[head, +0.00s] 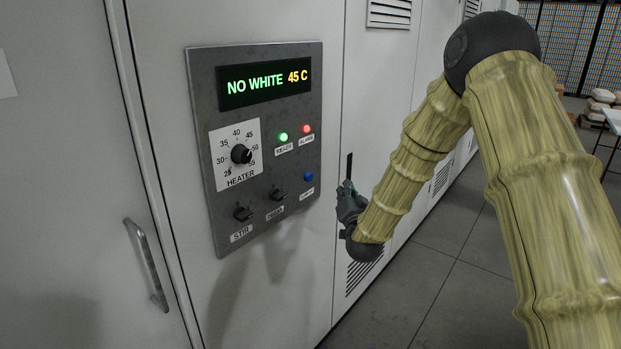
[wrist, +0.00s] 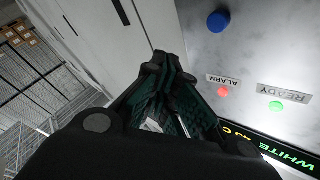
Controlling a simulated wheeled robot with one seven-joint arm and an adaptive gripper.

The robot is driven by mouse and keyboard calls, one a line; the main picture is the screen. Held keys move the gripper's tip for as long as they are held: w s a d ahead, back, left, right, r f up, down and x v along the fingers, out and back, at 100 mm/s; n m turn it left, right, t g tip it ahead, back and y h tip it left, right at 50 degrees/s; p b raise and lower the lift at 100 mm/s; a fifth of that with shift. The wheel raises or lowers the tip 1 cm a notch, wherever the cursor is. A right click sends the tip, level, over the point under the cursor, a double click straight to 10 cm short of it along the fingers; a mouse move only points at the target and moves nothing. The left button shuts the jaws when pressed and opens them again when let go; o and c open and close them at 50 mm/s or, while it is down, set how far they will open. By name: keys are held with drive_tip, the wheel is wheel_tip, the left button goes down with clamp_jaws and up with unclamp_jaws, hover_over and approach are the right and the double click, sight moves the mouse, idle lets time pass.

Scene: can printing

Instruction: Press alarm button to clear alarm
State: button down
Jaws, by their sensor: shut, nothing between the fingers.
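The grey control panel (head: 262,215) is on a white cabinet front. Its display (head: 264,83) reads "NO WHITE 45 C". The red ALARM light (head: 306,129) and the green READY light (head: 283,137) are lit. A blue button (head: 308,177) sits below them, with a label too small to read. My gripper (head: 347,190) is shut and empty, to the right of the panel's edge and apart from the button. In the wrist view, which is turned upside down, the blue button (wrist: 219,21) is up and to the right of my gripper (wrist: 161,62).
The panel also has a HEATER dial (head: 241,154) and two black knobs, STIR (head: 243,213) and another (head: 277,194). A door handle (head: 147,265) is at lower left. Open floor (head: 440,275) lies to the right, with shelving (head: 572,45) behind.

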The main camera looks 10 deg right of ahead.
sight(307, 177)
drive_tip(key=shift+w+d+r, duration=0.1)
drive_tip(key=shift+r, duration=0.35)
drive_tip(key=shift+w, duration=0.1)
drive_tip(key=w+a, duration=0.5)
drive_tip(key=w, duration=0.1)
drive_tip(key=shift+w+a, duration=0.2)
drive_tip(key=shift+w, duration=0.15)
drive_tip(key=shift+w+a+f+b, duration=0.1)
drive_tip(key=shift+w+a+b, duration=0.05)
drive_tip(key=shift+b, duration=0.15)
idle(1.3)
drive_tip(key=shift+w+a, duration=0.15)
drive_tip(key=shift+w, duration=0.05)
